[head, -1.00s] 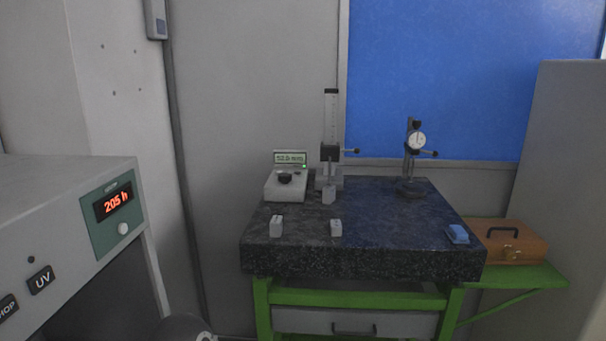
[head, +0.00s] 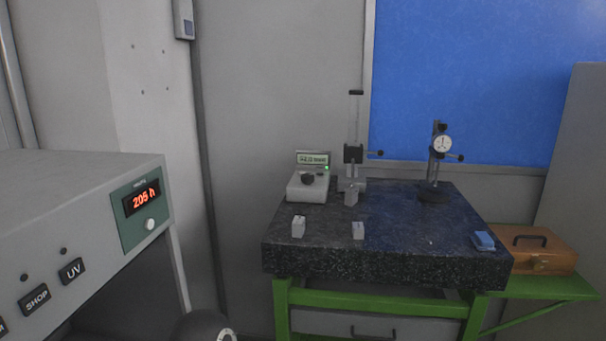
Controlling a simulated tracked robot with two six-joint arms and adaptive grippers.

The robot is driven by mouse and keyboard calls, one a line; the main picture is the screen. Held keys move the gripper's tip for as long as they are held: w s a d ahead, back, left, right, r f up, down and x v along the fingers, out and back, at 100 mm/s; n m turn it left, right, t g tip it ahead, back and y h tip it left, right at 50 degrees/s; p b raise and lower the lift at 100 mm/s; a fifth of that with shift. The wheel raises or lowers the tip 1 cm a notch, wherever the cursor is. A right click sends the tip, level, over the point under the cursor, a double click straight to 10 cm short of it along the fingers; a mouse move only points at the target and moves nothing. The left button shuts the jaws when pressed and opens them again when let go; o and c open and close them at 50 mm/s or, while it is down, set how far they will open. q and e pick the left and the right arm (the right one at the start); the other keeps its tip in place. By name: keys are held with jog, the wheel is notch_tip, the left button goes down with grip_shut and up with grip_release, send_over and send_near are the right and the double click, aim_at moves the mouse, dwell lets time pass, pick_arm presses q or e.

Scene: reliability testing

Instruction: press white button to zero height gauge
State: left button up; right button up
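The height gauge (head: 354,150) stands upright at the back of the dark granite plate (head: 380,263), with a tall column and a black slider. Left of it is a light grey control box (head: 307,188) with a black knob (head: 308,178) on top. A small display (head: 312,158) with dark digits stands behind the box, and a small green light (head: 326,168) glows below its right end. I cannot make out a white button on the box. Neither of my grippers is in view; only a dark rounded part of mine shows at the bottom edge.
A dial gauge on a stand (head: 438,160) stands at the back right of the plate. Small grey blocks (head: 298,228) and a blue item (head: 482,240) lie on it. A brown case (head: 540,250) sits on the green side shelf. A grey cabinet (head: 90,230) with a red readout fills the left.

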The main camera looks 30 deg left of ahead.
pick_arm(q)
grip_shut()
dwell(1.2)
